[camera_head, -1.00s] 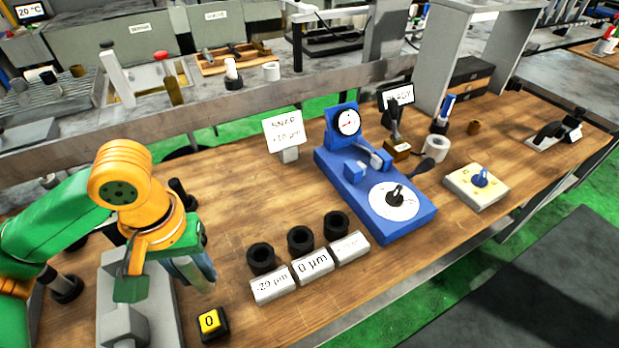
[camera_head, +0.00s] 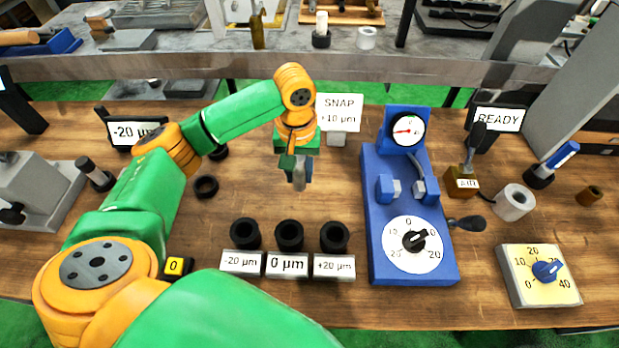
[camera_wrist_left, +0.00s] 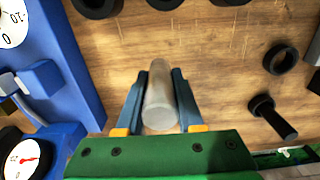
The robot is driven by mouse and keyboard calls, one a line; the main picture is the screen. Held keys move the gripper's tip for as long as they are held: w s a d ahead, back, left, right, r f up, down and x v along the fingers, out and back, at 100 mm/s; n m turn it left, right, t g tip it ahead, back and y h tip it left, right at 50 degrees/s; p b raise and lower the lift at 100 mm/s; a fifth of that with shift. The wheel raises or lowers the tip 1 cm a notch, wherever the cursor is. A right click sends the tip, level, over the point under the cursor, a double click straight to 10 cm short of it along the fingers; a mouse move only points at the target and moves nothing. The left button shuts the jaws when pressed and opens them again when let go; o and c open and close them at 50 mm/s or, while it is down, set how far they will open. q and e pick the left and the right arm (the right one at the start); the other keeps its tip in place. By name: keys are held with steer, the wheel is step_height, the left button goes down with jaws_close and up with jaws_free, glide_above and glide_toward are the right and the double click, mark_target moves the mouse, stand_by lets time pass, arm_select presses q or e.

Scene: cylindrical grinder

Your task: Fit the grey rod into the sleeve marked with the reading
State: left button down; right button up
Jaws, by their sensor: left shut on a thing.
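My left gripper (camera_head: 298,176) is shut on the grey rod (camera_wrist_left: 160,100), which stands out between its fingers. In the head view the rod's lower end (camera_head: 300,184) shows above the table, behind the sleeves. Three black sleeves stand in a row: the left sleeve (camera_head: 245,235) behind a "-20 µm" label, the middle sleeve (camera_head: 289,236) behind "0 µm", the right sleeve (camera_head: 334,238) behind "+20 µm". The rod is apart from all three sleeves. My right gripper is out of view.
A blue gauge stand (camera_head: 410,200) with a dial stands right of the sleeves. A "SNAP" sign (camera_head: 340,112) stands behind the gripper. Bare wood lies between gripper and sleeves.

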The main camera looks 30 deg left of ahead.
arm_select(q)
steer(key=w+f, duration=0.1)
steer(key=f, duration=0.1)
steer(key=w+f, duration=0.1)
steer(key=w, duration=0.1)
steer(key=shift+w+d+f, duration=0.15)
steer(key=shift+d+f, duration=0.2)
steer(key=f, duration=0.2)
steer(key=shift+s+a+f, duration=0.1)
steer(key=shift+s+f, duration=0.1)
steer(key=shift+f, duration=0.1)
steer(key=shift+w+f, duration=0.1)
steer(key=shift+f, duration=0.05)
steer(key=c, duration=0.5)
jaws_free()
steer(key=shift+c, duration=0.2)
